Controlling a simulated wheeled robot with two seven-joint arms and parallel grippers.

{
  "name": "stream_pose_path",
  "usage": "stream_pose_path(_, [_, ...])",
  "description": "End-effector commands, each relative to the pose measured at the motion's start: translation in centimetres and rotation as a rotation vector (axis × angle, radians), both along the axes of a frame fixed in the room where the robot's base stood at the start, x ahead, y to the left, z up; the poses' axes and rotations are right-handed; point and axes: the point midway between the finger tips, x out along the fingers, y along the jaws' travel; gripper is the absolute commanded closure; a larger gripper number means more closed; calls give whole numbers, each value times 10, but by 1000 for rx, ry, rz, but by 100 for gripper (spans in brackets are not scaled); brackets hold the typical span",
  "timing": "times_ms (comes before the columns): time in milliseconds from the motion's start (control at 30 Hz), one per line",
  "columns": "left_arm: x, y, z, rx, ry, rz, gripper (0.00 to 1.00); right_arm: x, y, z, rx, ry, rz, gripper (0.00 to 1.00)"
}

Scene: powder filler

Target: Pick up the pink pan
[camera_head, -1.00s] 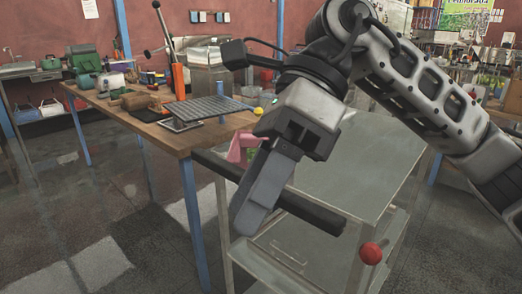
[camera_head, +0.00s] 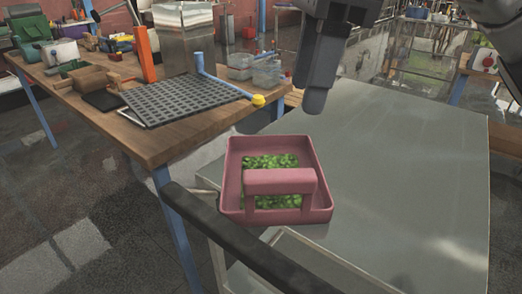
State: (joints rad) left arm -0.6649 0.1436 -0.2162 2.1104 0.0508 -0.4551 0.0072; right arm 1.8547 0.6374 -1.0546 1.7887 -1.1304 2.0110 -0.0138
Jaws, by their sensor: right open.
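The pink pan (camera_head: 229,180) is a square, shallow pan with a raised bar handle across its front part. It holds green bits (camera_head: 270,161) and sits upright on the left part of the grey metal cart top (camera_head: 410,180). My right gripper (camera_head: 314,100) is above and behind the pan, a little to its right, apart from it. It is open and holds nothing that shows. Its upper part is cut off by the top of the picture. My left gripper is not in view.
A wooden table (camera_head: 150,147) stands at left, with a black perforated tray (camera_head: 180,98), an orange post (camera_head: 143,53), a blue tube with a yellow end (camera_head: 258,100) and clear tubs (camera_head: 267,76). A dark bar (camera_head: 245,245) runs along the cart's left edge. The cart top right of the pan is clear.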

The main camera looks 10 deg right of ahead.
Motion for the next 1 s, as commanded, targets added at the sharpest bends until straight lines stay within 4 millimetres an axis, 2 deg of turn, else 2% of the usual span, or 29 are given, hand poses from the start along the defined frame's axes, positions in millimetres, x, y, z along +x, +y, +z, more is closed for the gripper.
stream_pose_path(267, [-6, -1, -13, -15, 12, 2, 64, 0, 8, -53, 0, 6, 6, 49])
stream_pose_path(400, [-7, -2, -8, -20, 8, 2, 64, 1, 12, -79, 0, 5, 3, 49])
stream_pose_path(533, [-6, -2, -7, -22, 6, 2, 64, 2, 15, -96, 1, 3, 2, 49])
stream_pose_path(767, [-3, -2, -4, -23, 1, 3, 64, 4, 19, -111, 1, 3, 2, 49])
stream_pose_path(1000, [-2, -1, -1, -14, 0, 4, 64, 8, 27, -145, 0, 4, 3, 49])
